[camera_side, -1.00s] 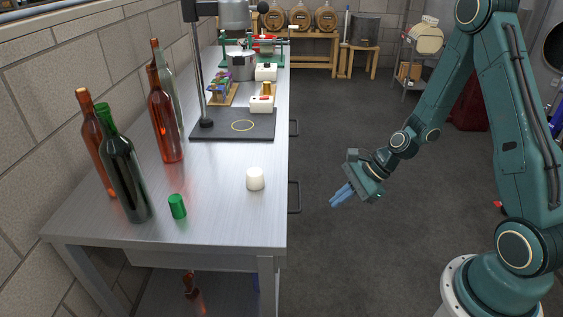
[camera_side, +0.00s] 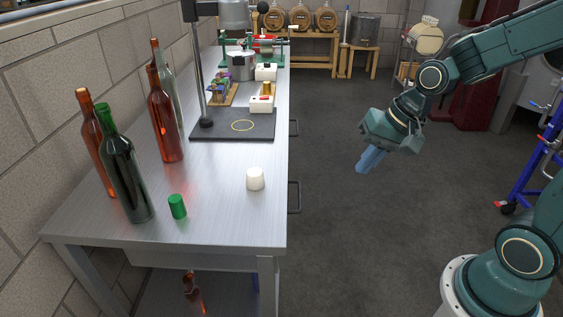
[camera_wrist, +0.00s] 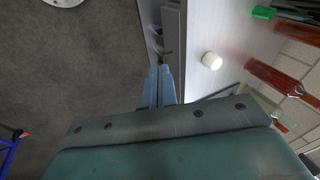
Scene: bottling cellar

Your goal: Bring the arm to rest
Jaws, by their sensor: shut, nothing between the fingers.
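My gripper (camera_side: 369,160) hangs in the air to the right of the steel bench (camera_side: 225,215), clear of it, with its blue fingers pointing down and a little left. The fingers are together and hold nothing. In the wrist view my gripper (camera_wrist: 160,72) also shows its fingers closed, with the bench edge to their right in the picture.
On the bench stand a white cap (camera_side: 255,179), a green cap (camera_side: 178,206) and several bottles, the dark green one (camera_side: 126,180) nearest. A black stand base (camera_side: 225,128) lies farther back. A blue frame (camera_side: 530,175) stands at the right. The floor (camera_side: 350,240) between is clear.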

